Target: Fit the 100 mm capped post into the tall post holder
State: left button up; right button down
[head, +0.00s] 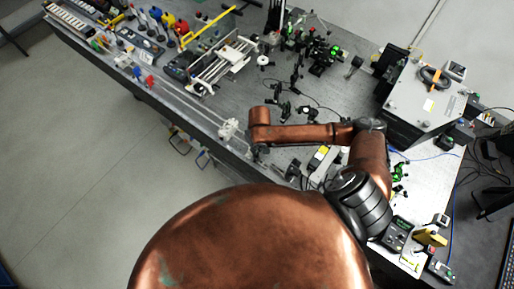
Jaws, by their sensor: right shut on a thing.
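My right arm reaches in from the right over the bench, and its copper forearm ends near the bench's front edge. My right gripper (259,153) points down there, small and dark. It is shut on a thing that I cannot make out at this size. The 100 mm capped post cannot be told apart in this view. Several dark posts and mounts stand on the bench just behind the forearm, but I cannot tell which is the tall post holder. My left gripper is not in view.
A white fixture (230,128) is left of the gripper at the bench edge. A large grey instrument box (425,103) stands at the right. A white-railed frame (222,63) and green-marked optics (322,56) stand farther back. Bare bench (215,102) shows left of the forearm.

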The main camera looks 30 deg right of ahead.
jog(key=shift+f, duration=0.4)
jog(key=c, duration=1.8)
grip_release()
jog(key=shift+c, duration=0.2)
notch_tip(320, 180, up, 12)
jog(key=shift+s, duration=0.35)
